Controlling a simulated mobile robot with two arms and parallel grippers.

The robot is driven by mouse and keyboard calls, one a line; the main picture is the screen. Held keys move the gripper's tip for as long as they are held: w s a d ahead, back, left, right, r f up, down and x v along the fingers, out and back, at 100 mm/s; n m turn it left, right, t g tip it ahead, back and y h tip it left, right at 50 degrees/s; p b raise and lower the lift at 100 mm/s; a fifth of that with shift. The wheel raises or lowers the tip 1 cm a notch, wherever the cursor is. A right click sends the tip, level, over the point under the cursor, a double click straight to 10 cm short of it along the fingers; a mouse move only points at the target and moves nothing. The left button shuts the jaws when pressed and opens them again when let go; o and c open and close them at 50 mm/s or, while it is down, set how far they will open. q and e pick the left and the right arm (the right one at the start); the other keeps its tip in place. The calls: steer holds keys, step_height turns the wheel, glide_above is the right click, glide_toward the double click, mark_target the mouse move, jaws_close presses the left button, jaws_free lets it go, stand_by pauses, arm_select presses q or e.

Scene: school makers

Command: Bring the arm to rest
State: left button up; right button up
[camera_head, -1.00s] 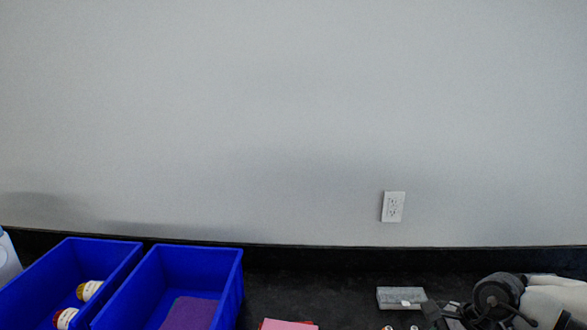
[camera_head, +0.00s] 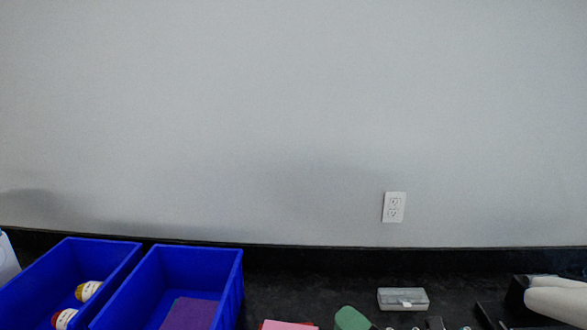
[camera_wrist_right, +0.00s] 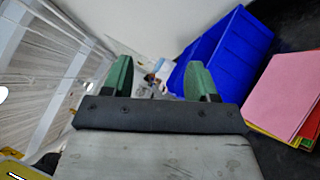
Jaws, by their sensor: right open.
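My right arm (camera_head: 555,297) comes in from the right in the head view, low over the black counter. One green fingertip of my right gripper (camera_head: 351,319) shows at the bottom edge, between the pink sheets and the grey case; the rest is cut off. In the right wrist view both green fingers of the gripper (camera_wrist_right: 160,80) stand apart with nothing between them. My left gripper is not in view.
Two blue bins (camera_head: 239,275) (camera_head: 68,241) stand at the left; one holds a purple piece, the other two bottles. Pink sheets (camera_head: 287,325) lie beside them. A grey clear-lidded case (camera_head: 403,299) sits on the counter (camera_head: 300,275). A wall outlet (camera_head: 394,207) is above.

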steer(key=s+d+f+m+g+h, duration=0.1)
steer(key=s+d+f+m+h, duration=0.1)
steer(key=d+f+m+h, duration=0.6)
steer(key=s+d+f+m+h, duration=0.25)
steer(key=m+h, duration=0.35)
steer(key=m, duration=0.7)
steer(key=s+d+f+m+g, duration=0.1)
steer(key=s+f+m+g, duration=0.35)
steer(key=s, duration=0.45)
steer(key=s+f+m+g, duration=0.3)
steer(key=s+f+g, duration=0.3)
steer(key=s, duration=0.2)
step_height(320, 180, down, 26)
steer(key=s+f+g, duration=0.1)
steer(key=s+g, duration=0.1)
steer(key=s+d+f+g, duration=0.1)
steer(key=s+d+f, duration=0.2)
steer(key=s+f, duration=1.2)
steer(key=shift+s+f, duration=0.2)
steer(key=shift+s, duration=0.25)
